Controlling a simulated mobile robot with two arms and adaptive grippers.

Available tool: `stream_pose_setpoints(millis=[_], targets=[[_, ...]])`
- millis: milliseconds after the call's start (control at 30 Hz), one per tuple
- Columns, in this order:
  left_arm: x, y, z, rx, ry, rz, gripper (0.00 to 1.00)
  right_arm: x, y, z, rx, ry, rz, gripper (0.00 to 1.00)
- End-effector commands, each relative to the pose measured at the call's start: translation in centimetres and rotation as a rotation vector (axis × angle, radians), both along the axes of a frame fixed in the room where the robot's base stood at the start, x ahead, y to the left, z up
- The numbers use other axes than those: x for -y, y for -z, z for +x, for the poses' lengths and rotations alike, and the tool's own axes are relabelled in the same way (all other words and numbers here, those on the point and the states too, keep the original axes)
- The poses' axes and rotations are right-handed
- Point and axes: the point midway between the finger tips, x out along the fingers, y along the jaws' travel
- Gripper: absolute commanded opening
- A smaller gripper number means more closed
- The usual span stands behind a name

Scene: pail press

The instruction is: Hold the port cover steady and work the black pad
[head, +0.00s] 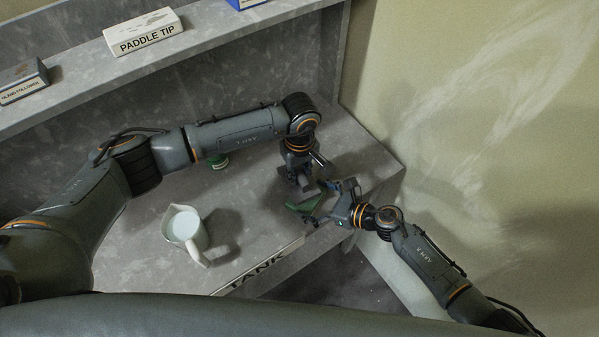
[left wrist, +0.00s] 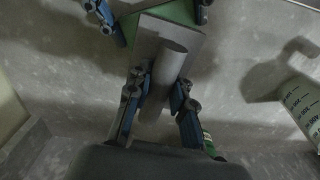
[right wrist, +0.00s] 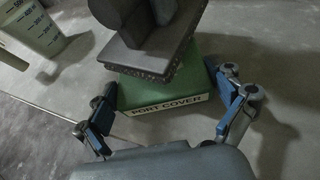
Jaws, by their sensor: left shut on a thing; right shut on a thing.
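The green port cover (head: 303,204), a box with a white label, sits on the grey bench near its right front corner. In the right wrist view the port cover (right wrist: 165,92) is between the fingers of my right gripper (right wrist: 165,108), which is shut on it. The dark pad (right wrist: 150,62) lies over the cover's top, turned askew and overhanging; I cannot tell whether they touch all over. My left gripper (left wrist: 158,92) is shut on the pad's round grey handle (left wrist: 165,75), above the pad (left wrist: 194,42). In the head view the pad is mostly hidden by my left gripper (head: 305,184).
A white measuring pitcher (head: 188,228) stands on the bench left of the grippers. A small green-topped item (head: 217,162) is partly behind my left arm. Boxes, one marked PADDLE TIP (head: 143,34), stand on the rear shelf. A TANK label (head: 258,266) marks the front edge.

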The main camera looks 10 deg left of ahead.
Motion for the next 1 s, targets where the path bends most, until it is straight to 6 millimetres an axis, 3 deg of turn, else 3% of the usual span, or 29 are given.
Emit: stream_pose_setpoints(millis=[1000], targets=[[-0.1,1.8,0.1,0.0,0.0,0.0,0.0,0.0,0.2,-0.2,-0.003,-0.002,-0.002,0.43]])
